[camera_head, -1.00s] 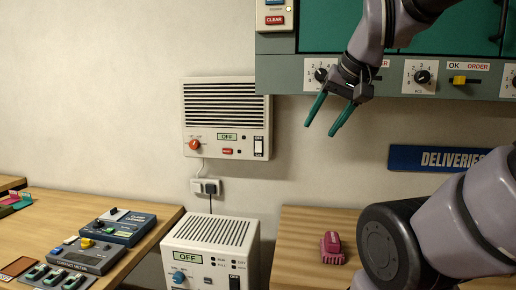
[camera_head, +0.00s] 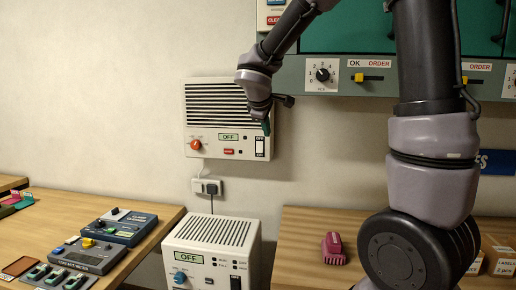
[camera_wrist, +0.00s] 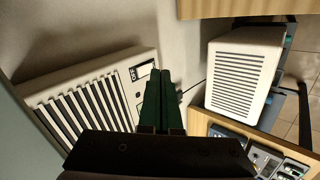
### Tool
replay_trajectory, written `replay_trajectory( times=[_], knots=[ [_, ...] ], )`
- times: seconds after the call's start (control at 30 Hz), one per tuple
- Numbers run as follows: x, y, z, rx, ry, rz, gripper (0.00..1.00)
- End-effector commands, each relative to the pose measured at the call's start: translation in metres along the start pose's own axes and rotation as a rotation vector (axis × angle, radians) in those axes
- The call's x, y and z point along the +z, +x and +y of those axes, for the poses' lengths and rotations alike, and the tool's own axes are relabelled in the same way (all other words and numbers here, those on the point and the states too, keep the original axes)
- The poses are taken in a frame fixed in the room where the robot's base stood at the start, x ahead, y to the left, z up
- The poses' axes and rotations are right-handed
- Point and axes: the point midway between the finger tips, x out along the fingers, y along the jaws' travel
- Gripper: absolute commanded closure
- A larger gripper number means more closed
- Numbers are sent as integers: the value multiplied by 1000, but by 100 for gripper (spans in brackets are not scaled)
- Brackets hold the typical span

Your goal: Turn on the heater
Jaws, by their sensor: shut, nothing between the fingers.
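A white wall unit (camera_head: 228,92) with a slatted grille hangs on the wall. It has a display reading OFF (camera_head: 228,137), an orange-red knob (camera_head: 195,145), a red button (camera_head: 228,152) and a white rocker switch (camera_head: 260,147) at its lower right. A similar unit (camera_head: 212,232) with a blue knob (camera_head: 180,277) stands below, its display also reading OFF. Neither is legibly labelled as the heater. My gripper (camera_head: 266,128) is shut and empty, just above the rocker switch; contact cannot be told. In the wrist view, its green fingers (camera_wrist: 160,78) partly cover the wall unit (camera_wrist: 88,98).
A socket with plugs (camera_head: 207,187) is under the wall unit. A panel with dials (camera_head: 322,74) and a green front juts out at upper right. Desks with devices (camera_head: 118,227) and a pink object (camera_head: 333,248) stand below. Bare wall lies to the left.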

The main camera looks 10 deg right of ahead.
Motion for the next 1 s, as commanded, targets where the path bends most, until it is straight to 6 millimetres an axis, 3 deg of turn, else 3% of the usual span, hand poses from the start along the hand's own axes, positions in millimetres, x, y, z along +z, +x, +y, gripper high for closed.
replay_trajectory(
  times=[0.1,0.27,0.73,1.0],
  knots=[
    [-30,14,-8,30,-128,26,100],
    [-49,22,-13,52,-206,45,100],
    [-51,28,-13,56,-216,46,100],
    [-52,75,-12,53,-218,43,100]
  ],
)
